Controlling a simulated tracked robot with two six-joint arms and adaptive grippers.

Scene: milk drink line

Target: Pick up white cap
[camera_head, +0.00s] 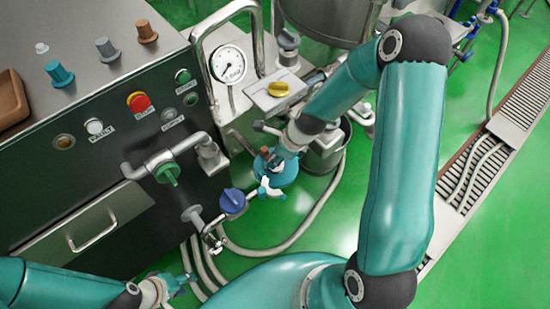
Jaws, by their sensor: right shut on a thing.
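A small white cap (41,48) stands on the steel machine top, behind and left of a teal cap (58,74). A grey cap (107,50) and a brown cap (146,31) stand further right in the same row. My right gripper (269,186) is low in front of the machine, well away from the white cap. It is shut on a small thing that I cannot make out. My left gripper (180,287) is at the bottom edge, below the machine front, also far from the white cap. Its jaw opening is unclear.
A brown tray (11,99) sits at the machine top's left edge. The machine front carries a red button (138,102), a green valve handle (167,172) and a drawer (84,230). A blue valve handle (232,201), a gauge (228,64) and hoses crowd the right gripper's area.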

